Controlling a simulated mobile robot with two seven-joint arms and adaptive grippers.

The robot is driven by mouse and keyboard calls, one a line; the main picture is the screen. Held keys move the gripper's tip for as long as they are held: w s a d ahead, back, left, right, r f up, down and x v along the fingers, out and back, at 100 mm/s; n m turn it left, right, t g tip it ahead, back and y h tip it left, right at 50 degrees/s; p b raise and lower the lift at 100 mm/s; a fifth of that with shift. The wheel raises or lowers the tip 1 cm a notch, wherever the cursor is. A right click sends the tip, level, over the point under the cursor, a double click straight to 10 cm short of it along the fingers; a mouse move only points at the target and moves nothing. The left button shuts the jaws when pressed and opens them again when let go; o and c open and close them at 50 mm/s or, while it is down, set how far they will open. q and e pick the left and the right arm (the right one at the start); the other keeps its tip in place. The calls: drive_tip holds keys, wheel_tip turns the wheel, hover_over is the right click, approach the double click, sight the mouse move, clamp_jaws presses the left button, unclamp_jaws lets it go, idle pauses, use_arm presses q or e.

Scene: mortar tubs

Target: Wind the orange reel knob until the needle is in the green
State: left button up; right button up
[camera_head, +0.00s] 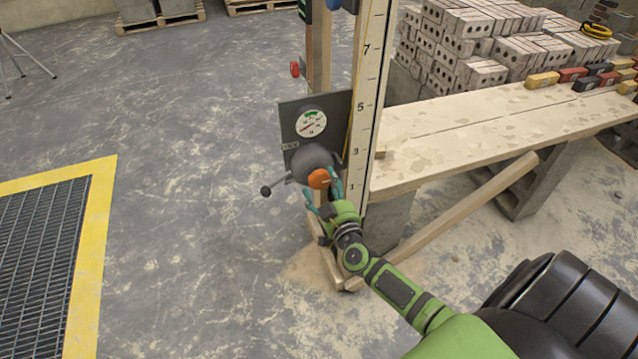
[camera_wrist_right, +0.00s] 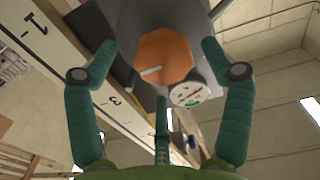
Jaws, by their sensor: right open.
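The orange reel knob (camera_head: 318,179) sits on the front of a grey round reel (camera_head: 308,158). It also shows, faceted and with a pale mark, in the right wrist view (camera_wrist_right: 165,55). My right gripper (camera_head: 325,190) is open at the knob; in the wrist view its teal fingers (camera_wrist_right: 160,62) stand on either side, with a gap visible on the left. The white gauge (camera_head: 311,124) is on a grey plate above the reel. Its red needle seems to point lower left, away from the green at the top, but it is small. My left gripper is not in view.
A dark-knobbed lever (camera_head: 266,190) sticks out left of the reel. A plank bench (camera_head: 460,135) and a slanted timber brace (camera_head: 465,205) stand to the right. The floor on the left is open up to a yellow-framed grate (camera_head: 85,250).

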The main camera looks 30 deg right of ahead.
sight(321, 182)
drive_tip(key=shift+x, duration=0.75)
drive_tip(key=shift+w, duration=0.7)
drive_tip(key=c, duration=1.2)
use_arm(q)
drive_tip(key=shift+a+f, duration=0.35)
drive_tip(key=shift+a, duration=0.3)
use_arm(e)
drive_tip(key=shift+o, duration=0.2)
drive_tip(key=shift+m, duration=0.3)
